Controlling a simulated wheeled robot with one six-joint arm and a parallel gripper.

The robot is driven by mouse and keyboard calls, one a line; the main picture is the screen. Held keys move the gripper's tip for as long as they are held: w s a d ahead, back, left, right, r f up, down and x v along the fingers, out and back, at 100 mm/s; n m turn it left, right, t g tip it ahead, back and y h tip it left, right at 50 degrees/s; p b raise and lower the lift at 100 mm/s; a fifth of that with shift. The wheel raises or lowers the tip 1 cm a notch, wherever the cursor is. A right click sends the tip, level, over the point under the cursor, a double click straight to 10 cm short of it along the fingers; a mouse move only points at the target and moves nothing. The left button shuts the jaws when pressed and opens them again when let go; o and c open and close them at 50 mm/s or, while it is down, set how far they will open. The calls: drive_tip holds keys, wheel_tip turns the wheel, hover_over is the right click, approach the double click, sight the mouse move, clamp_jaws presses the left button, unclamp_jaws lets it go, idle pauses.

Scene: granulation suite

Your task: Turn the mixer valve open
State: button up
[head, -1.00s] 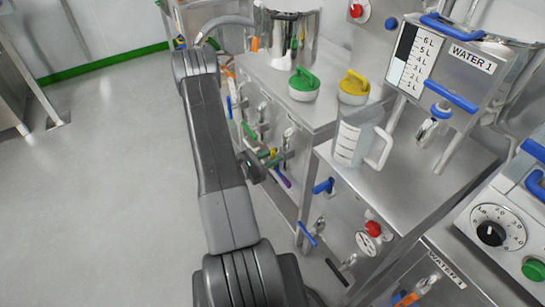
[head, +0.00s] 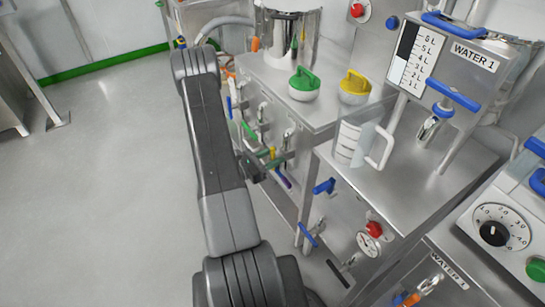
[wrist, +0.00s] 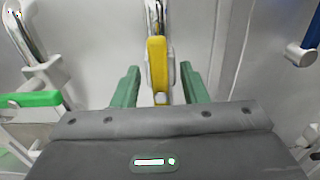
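A yellow valve handle (wrist: 158,68) hangs upright below a metal fitting in the wrist view. My gripper (wrist: 160,86) is open, with one green finger on each side of the handle's lower part. Gaps show between the handle and both fingers, and the handle's lower end is hidden behind the gripper body. In the head view my gripper (head: 268,163) is at the front of the steel cabinet (head: 288,123), among a row of valves. Which valve is the mixer valve is not labelled in view.
A green valve handle (wrist: 32,99) is at the left of the wrist view and a blue one (wrist: 302,54) at the right. A clear jug (head: 350,143) stands on the right bench. Open floor (head: 110,190) lies to the left.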

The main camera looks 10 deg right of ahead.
drive_tip(key=shift+a, duration=0.15)
drive_tip(key=v, duration=1.3)
drive_tip(key=shift+s+a, duration=0.15)
drive_tip(key=shift+a, duration=0.1)
idle(0.4)
drive_tip(key=shift+x, duration=6.95)
